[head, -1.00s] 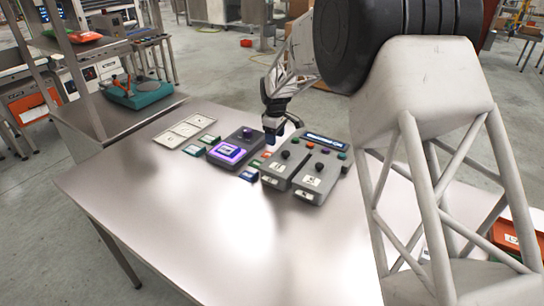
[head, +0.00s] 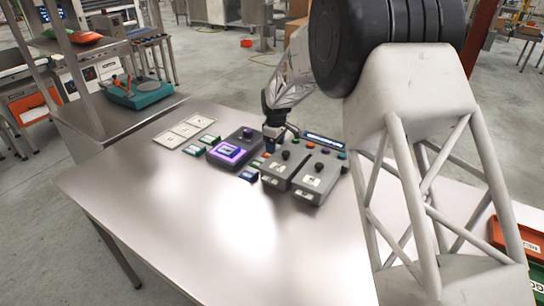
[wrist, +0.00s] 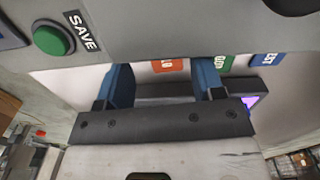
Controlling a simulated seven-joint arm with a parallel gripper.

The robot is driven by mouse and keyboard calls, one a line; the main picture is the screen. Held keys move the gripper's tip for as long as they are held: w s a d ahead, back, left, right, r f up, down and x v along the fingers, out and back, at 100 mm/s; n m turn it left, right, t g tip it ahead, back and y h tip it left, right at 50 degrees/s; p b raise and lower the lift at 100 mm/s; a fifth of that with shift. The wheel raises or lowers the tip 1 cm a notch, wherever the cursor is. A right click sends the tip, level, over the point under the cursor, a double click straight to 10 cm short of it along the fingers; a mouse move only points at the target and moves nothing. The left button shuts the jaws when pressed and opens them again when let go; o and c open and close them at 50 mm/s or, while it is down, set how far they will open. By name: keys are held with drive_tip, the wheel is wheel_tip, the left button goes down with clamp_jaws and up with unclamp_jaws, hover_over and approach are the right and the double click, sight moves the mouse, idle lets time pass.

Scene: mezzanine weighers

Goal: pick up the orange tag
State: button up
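The orange tag (wrist: 170,66) lies on the pale tabletop in the wrist view, partly cut off by the grey panel edge above it. It appears between my gripper's (wrist: 162,78) two blue fingers, which are spread apart with nothing held. I cannot tell how far above the tag the fingertips are. In the head view my gripper (head: 271,141) is low over the table, between the purple-lit device and the grey knob boxes. I cannot make out the orange tag there.
A green tag (wrist: 222,63) and a blue tag (wrist: 267,60) lie right of the orange one. A grey panel with a green SAVE button (wrist: 52,40) is close by. The purple-lit device (head: 229,153) and knob boxes (head: 315,180) flank my gripper. The table's front (head: 160,215) is clear.

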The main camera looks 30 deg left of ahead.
wheel_tip(320, 180, down, 4)
drive_tip(key=shift+s+d+r, duration=0.1)
drive_tip(key=shift+d+r, duration=0.05)
idle(0.5)
drive_tip(key=shift+r, duration=0.1)
drive_tip(key=c, duration=0.7)
drive_tip(key=shift+r, duration=5)
